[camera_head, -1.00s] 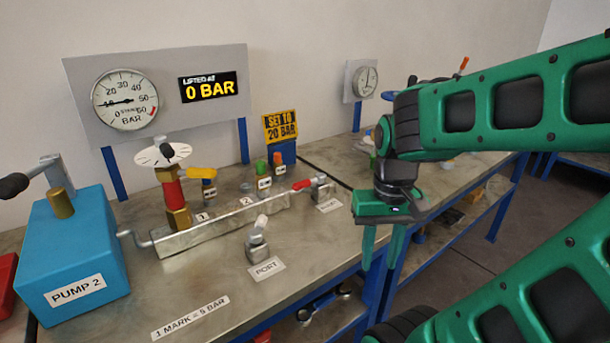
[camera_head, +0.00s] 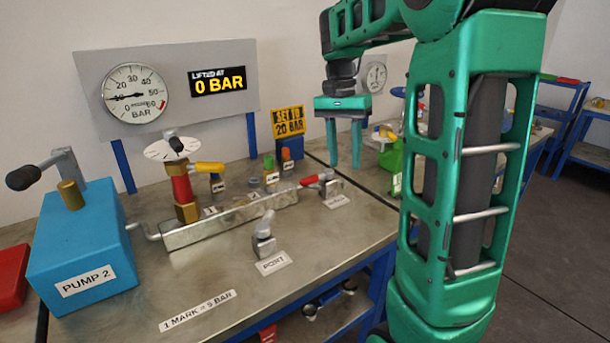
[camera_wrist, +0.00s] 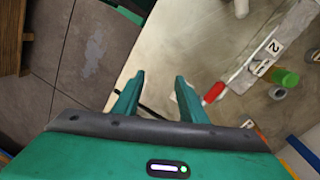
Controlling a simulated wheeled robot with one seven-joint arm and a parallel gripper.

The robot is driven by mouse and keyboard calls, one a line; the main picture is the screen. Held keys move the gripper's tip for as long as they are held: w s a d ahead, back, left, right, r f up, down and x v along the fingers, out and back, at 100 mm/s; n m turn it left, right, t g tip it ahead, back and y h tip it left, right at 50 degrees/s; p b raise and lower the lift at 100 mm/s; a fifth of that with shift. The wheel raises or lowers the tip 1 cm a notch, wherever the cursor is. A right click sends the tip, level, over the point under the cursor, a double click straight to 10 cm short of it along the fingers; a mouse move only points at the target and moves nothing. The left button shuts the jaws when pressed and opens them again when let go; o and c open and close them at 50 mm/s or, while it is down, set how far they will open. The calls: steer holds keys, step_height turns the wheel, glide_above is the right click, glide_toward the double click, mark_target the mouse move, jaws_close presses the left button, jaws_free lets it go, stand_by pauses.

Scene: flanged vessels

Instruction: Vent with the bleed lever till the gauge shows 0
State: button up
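The red-handled lever (camera_head: 318,179) sits at the right end of the metal manifold block (camera_head: 230,218); the small label (camera_head: 337,201) by it is too blurred to read surely. The red handle also shows in the wrist view (camera_wrist: 214,93), just right of my fingers. The round gauge (camera_head: 135,94) on the grey panel has its needle pointing left, near the 10 mark, above 0. My gripper (camera_head: 345,162) points down with its two fingers apart and empty. It is above and a little to the right of the red lever, not touching it.
A yellow-handled valve (camera_head: 208,167), a red and brass relief valve (camera_head: 182,190) with a white dial, and a grey port lever (camera_head: 263,235) stand on the bench. Blue pump 2 (camera_head: 80,250) is at left. A "set to 20 bar" sign (camera_head: 288,122) stands behind.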

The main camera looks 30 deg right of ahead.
mark_target(315, 179)
steer(key=w+a+m+g, duration=0.15)
steer(key=w+m, duration=0.35)
steer(key=w, duration=1.2)
steer(key=shift+t, duration=0.25)
steer(key=x, duration=1.1)
steer(key=shift+s+a+f, duration=0.1)
steer(key=shift+s+f, duration=0.1)
steer(key=shift+f, duration=0.1)
jaws_close()
steer(key=shift+a, duration=0.1)
steer(key=shift+n, duration=0.3)
